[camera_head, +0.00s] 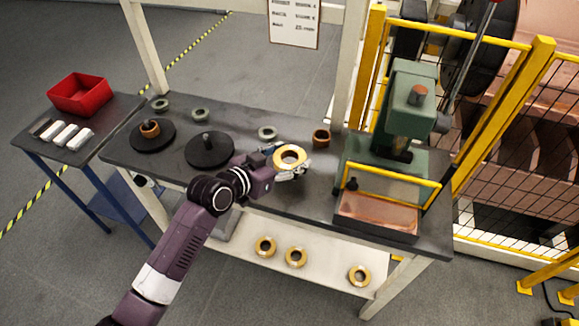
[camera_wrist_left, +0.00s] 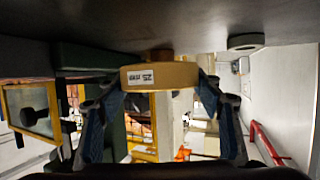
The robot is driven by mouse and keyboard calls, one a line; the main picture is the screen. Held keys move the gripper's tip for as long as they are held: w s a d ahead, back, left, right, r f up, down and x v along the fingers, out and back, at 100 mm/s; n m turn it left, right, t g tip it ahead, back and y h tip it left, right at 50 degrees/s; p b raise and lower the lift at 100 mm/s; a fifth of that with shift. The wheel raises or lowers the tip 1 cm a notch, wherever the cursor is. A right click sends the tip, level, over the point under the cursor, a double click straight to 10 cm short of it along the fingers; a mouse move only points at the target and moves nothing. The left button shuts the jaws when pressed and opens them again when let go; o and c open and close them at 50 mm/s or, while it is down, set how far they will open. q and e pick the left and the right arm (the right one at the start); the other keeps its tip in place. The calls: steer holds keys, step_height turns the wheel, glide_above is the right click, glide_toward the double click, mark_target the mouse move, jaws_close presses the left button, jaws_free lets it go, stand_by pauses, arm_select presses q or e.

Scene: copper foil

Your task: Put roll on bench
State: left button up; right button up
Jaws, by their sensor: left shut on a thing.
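In the left wrist view the roll (camera_wrist_left: 158,76) is a yellow band with a white label, between the two fingers of my left gripper (camera_wrist_left: 162,88). That view is upside down, with the bench top (camera_wrist_left: 100,22) along its top. I cannot tell whether the roll touches the bench. My right gripper is not in view.
On the bench stand a green press (camera_head: 409,105), a small copper-brown ring (camera_head: 321,137), a grey-green ring (camera_head: 267,132) and two black discs (camera_head: 209,149) (camera_head: 166,139). More gold rolls (camera_head: 296,257) lie on the lower shelf (camera_head: 325,275). A yellow fence (camera_head: 495,110) stands right.

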arm_select(q)
steer(key=shift+f, duration=2.15)
steer(key=shift+f, duration=0.1)
steer(key=o, duration=1.2)
steer(key=shift+f, duration=0.1)
steer(key=shift+r, duration=0.2)
steer(key=b+v, duration=0.1)
steer(key=v, duration=1.1)
